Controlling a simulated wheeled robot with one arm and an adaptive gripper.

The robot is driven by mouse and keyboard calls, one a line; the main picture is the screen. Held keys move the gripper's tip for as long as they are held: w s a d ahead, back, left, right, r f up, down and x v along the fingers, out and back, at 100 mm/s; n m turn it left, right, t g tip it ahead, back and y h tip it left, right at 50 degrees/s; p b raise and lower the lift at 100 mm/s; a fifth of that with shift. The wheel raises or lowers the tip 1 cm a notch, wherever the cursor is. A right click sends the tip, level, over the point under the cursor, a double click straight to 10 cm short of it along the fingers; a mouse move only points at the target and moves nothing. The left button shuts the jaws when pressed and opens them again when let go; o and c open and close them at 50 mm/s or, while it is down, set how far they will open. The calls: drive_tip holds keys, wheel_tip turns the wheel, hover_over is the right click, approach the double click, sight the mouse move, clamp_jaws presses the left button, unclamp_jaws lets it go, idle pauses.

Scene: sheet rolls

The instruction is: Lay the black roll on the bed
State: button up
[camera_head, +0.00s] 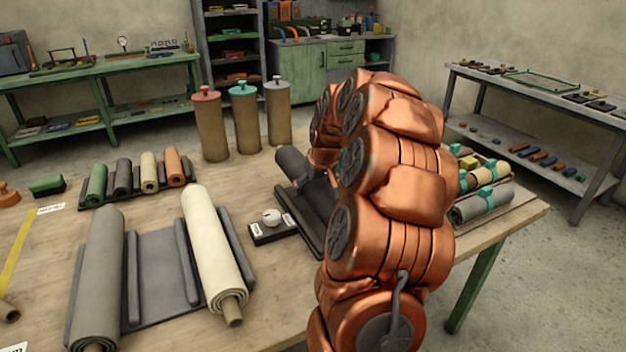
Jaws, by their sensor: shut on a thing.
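A black roll (292,163) shows its end beside my gripper, tilted above a dark ridged bed (310,232) on the table. My gripper (322,172) is shut on the black roll; my copper arm hides most of the fingers and the roll's far part. The roll looks raised at its left end; I cannot tell whether any part of it touches the bed. The right side of the bed is hidden behind my arm.
A grey roll (98,275) and a cream roll (212,250) lie on a dark cradle at left. A small rack (135,190) holds several rolls behind. Upright capped tubes (244,120) stand at the back. Strapped rolls (482,202) lie right of my arm.

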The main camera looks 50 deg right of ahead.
drive_tip(key=shift+f, duration=1.8)
drive_tip(key=shift+f, duration=0.2)
drive_tip(key=o, duration=1.5)
drive_tip(key=shift+f, duration=0.1)
